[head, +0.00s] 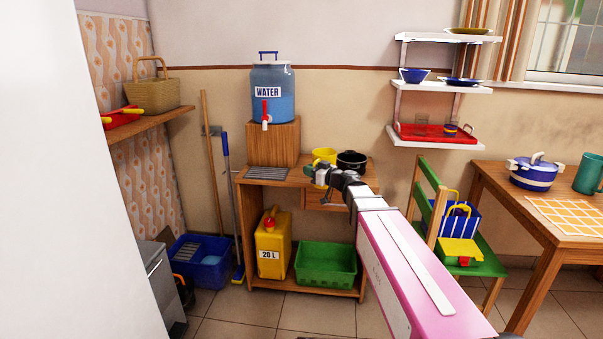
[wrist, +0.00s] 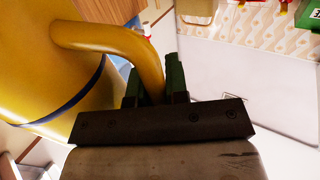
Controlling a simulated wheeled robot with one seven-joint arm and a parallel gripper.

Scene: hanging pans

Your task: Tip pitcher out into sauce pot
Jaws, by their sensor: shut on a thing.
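The yellow pitcher (wrist: 35,75), with a dark blue band, fills the left of the wrist view. Its curved handle (wrist: 95,35) runs between the green fingers of my gripper (wrist: 154,84), which is shut on it. In the head view the pitcher (head: 324,155) shows small above my gripper (head: 320,176), at the wooden stand. The black sauce pot (head: 352,162) is just right of the pitcher, partly behind my arm. The pitcher's tilt, its contents and any gap beneath it are hard to tell.
The wooden stand (head: 222,180) also bears a blue water dispenser (head: 272,92) on a wooden block, left of the pitcher. A yellow can (head: 272,248) and green crate (head: 326,264) sit on its lower shelf. A wall shelf with a red tray (head: 437,133) is to the right.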

